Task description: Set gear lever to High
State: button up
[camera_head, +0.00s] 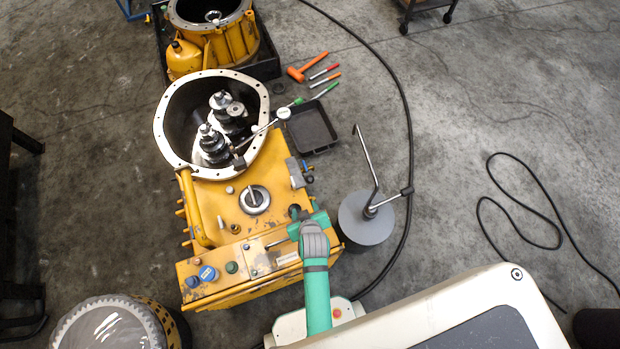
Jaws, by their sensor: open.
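The yellow transmission housing (220,215) stands in the middle of the view. Its front panel (215,288) carries coloured knobs and a small metal plate. A thin metal rod (277,243), which looks like the gear lever, runs from near that plate toward my wrist. Its right end is hidden by my arm, and I cannot read which setting it points to. My gripper (294,213) is open above the housing's right front corner, close to the rod's hidden end. I cannot tell whether it touches anything, and nothing shows held in it.
The round opening (174,150) holds upright gear shafts. A grey disc stand (365,222) with a bent rod stands close right of the housing. A black tray (311,128) and tools lie behind it. A cable (405,110) curves along the floor. Open floor lies farther right.

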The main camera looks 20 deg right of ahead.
aim_at(310, 178)
jog(key=w+d+n+g+y, duration=0.1)
jog(key=w+d+g, duration=0.2)
jog(key=w+d, duration=0.55)
jog(key=x, duration=0.4)
jog(key=w+a+x, duration=0.1)
jog(key=x, duration=0.2)
jog(key=a+x, duration=0.1)
jog(key=x, duration=0.3)
jog(key=shift+w, duration=0.4)
grip_shut()
